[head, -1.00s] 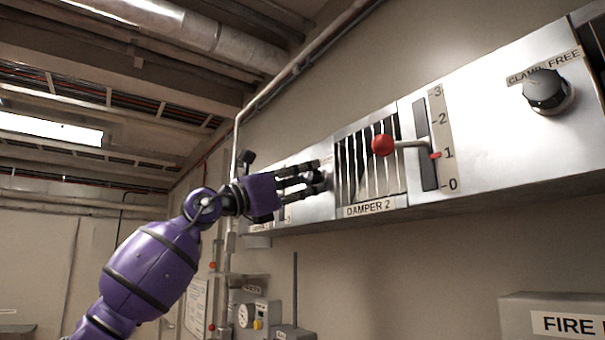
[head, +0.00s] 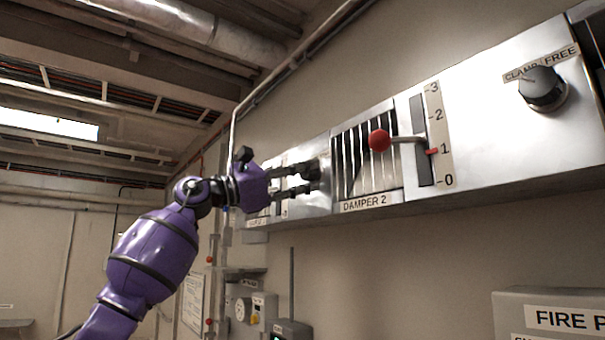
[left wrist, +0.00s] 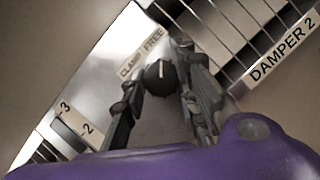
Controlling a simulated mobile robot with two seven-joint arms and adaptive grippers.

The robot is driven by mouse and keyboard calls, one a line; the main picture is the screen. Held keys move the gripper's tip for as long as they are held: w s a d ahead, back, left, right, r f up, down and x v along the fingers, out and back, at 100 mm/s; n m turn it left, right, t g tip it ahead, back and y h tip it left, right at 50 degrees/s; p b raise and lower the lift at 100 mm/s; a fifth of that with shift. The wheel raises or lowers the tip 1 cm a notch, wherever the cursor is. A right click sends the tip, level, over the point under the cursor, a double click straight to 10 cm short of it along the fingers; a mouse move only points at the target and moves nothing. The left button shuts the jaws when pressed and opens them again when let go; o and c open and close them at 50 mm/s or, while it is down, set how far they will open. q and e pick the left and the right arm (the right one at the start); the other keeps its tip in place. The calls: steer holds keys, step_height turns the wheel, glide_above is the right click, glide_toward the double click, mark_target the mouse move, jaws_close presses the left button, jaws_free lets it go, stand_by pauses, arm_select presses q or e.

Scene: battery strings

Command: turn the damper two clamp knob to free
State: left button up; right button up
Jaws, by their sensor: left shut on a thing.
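My left gripper (head: 310,180) is at the wall panel, just left of the DAMPER 2 grille (head: 367,155). In the left wrist view its fingers (left wrist: 160,100) are shut on a dark round knob (left wrist: 159,79) under a CLAMP / FREE label (left wrist: 141,54). That knob's white mark points toward the FREE side. It sits between a numbered scale and the DAMPER 2 grille; in the head view the fingers mostly hide it. A second CLAMP / FREE knob (head: 543,89) is at the right, beyond the DAMPER 2 scale, untouched. My right gripper is not in view.
A red-balled lever (head: 380,140) sticks out from the panel right of the grille, its red pointer near 1 on the scale (head: 438,135). A FIRE-labelled box (head: 550,315) is at lower right. Control boxes (head: 252,308) are on the wall below. The space before the right knob is clear.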

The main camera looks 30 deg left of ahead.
arm_select(q)
steer(key=shift+s+a+r, duration=0.15)
steer(key=shift+r, duration=0.15)
steer(key=o, duration=1)
steer(key=shift+o, duration=0.3)
steer(key=shift+a+f, duration=0.1)
steer(key=v, duration=1.2)
steer(key=shift+f, duration=0.15)
